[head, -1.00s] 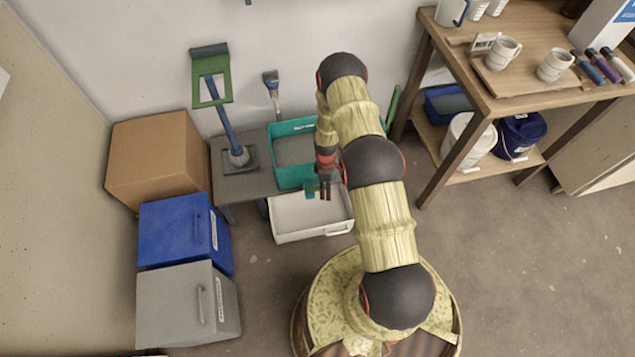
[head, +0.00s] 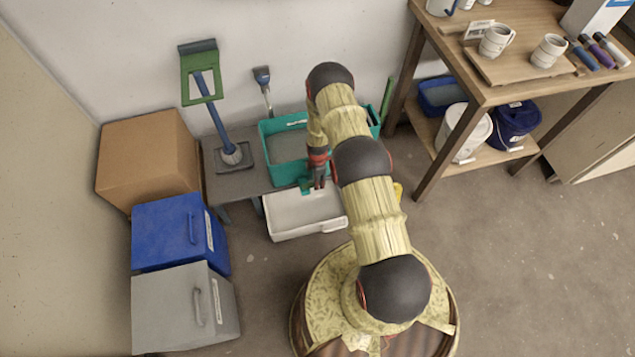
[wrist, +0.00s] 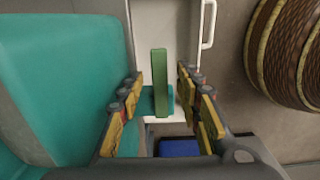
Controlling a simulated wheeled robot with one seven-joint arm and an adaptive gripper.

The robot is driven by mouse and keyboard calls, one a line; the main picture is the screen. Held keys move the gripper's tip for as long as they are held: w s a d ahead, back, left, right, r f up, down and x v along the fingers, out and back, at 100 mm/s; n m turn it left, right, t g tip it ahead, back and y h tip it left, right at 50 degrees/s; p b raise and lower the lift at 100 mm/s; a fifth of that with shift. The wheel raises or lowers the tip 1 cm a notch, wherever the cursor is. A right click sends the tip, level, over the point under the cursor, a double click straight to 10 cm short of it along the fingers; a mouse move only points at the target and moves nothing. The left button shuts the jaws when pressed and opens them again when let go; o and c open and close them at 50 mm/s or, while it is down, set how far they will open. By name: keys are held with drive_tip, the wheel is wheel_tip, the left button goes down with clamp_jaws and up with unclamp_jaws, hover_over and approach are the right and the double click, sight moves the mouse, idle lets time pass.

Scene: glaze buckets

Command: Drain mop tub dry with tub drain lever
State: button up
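The teal mop tub (head: 264,142) stands on a low grey stand, with greyish contents visible inside. It fills the left of the wrist view (wrist: 65,85). The tub drain lever is an upright green bar (wrist: 160,82) at the tub's front side; its teal base shows in the head view (head: 304,186). My gripper (head: 318,182) is at the tub's front, and in the wrist view its fingers (wrist: 160,92) are spread with the green bar between them. Gaps show on both sides of the bar. My arm hides the tub's right part.
A white tray (head: 290,229) sits on the floor below the tub's front. Blue (head: 170,245) and grey (head: 175,320) bins and a cardboard box (head: 150,160) are left. A wooden shelf table (head: 470,85) is right.

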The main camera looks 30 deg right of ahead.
drive_tip(key=shift+f, duration=0.4)
drive_tip(key=shift+c, duration=0.2)
drive_tip(key=c, duration=0.7)
clamp_jaws()
